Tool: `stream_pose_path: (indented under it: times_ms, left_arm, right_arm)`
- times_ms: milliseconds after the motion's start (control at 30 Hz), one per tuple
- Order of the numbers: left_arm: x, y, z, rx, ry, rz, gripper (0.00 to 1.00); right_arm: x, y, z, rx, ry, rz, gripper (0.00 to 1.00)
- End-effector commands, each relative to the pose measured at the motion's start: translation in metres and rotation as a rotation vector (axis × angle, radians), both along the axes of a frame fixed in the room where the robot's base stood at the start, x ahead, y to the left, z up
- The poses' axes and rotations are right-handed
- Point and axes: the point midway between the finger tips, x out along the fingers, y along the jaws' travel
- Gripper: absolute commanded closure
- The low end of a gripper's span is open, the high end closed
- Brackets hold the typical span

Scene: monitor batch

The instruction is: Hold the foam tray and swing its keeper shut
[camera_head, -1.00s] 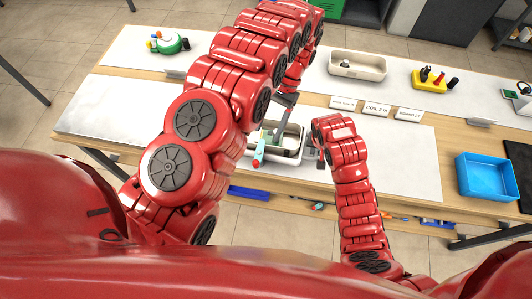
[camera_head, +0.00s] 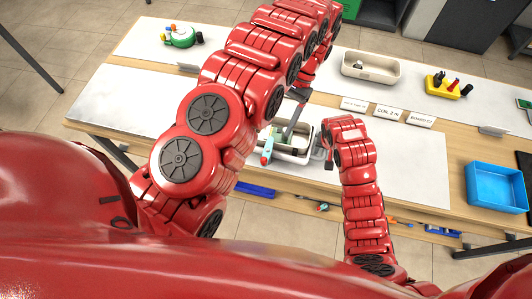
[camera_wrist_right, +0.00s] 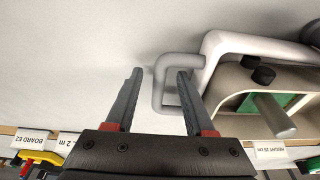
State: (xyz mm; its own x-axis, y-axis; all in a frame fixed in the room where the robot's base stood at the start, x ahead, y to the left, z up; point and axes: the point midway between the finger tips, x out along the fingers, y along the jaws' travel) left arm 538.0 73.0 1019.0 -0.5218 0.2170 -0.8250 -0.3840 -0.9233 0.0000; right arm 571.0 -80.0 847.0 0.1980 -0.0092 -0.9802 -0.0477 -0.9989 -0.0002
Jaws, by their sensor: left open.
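The pale foam tray (camera_head: 303,155) stands on the near table mat, partly hidden by my left arm. In the right wrist view its cream wall (camera_wrist_right: 235,80) surrounds green foam (camera_wrist_right: 288,104), with a grey handle loop (camera_wrist_right: 159,88) at its side. My right gripper (camera_wrist_right: 158,75) is open, its fingers on either side of one bar of the loop, with gaps. A teal and red piece (camera_head: 268,147) is at the tray's left end. My left gripper (camera_head: 296,108) is open above the tray. A grey bar slants below it; I cannot tell whether this is the keeper.
A cream tray (camera_head: 370,69), white label cards (camera_head: 388,114) and a yellow holder (camera_head: 442,87) stand farther back. A blue bin (camera_head: 496,186) is at the right, a green item (camera_head: 180,38) at the far left. The mat's left part is clear.

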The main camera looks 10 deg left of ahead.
Motion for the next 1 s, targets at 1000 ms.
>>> stream_pose_path:
  times_ms: [1000]
  left_arm:
    - [0.000, 0.000, 0.000, 0.000, 0.000, 0.000, 0.36]
  right_arm:
    - [-0.018, 0.000, 0.100, -0.002, -0.005, 0.001, 0.46]
